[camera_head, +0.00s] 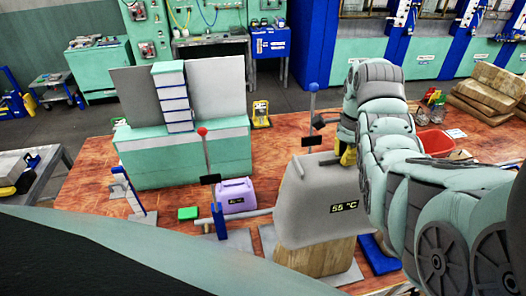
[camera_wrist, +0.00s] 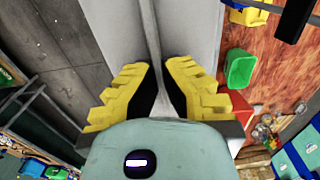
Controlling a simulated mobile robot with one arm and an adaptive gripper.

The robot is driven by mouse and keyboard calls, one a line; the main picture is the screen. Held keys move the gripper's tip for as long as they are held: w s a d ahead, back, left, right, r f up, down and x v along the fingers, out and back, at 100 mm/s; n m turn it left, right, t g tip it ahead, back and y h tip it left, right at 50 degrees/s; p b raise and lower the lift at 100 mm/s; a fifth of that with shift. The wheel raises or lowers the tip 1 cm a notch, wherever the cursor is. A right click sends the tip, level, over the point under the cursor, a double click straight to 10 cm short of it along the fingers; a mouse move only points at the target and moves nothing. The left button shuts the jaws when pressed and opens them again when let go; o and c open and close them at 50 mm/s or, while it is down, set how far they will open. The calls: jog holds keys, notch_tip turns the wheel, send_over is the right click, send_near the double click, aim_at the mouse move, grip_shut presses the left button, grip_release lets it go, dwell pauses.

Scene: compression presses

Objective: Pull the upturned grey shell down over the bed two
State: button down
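The grey shell (camera_head: 315,205) shows a "55 °C" display and stands over a wooden block (camera_head: 315,258) in the head view. The block's lower part is bare below the shell's edge. My gripper (camera_head: 347,155) is at the shell's upper right corner, largely hidden by the shell and my arm. In the wrist view, my yellow fingers (camera_wrist: 160,68) are close together over a grey surface (camera_wrist: 190,30) with a raised ridge between their tips. Whether they are clamped on that ridge I cannot tell.
A red-knobbed lever (camera_head: 202,132) and a blue-knobbed lever (camera_head: 313,88) stand upright left of my arm. A small purple shell (camera_head: 236,196) and a green box (camera_head: 188,213) are to the left. A red bin (camera_head: 436,142) and wooden blocks (camera_head: 487,92) are to the right.

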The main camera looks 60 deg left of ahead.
notch_tip(320, 180, down, 6)
jog(key=b, duration=0.5)
jog(key=shift+r, duration=0.1)
notch_tip(320, 180, down, 18)
jog(key=b, duration=1)
jog(key=shift+f+b, duration=0.25)
jog(key=shift+b, duration=0.1)
jog(key=shift+f+b, duration=0.75)
jog(key=shift+f, duration=0.25)
jog(key=shift+f+b, duration=0.45)
jog(key=shift+f, duration=0.15)
jog(key=c, duration=1.1)
grip_release()
jog(key=shift+o, duration=0.2)
notch_tip(320, 180, up, 12)
jog(key=shift+a, duration=0.15)
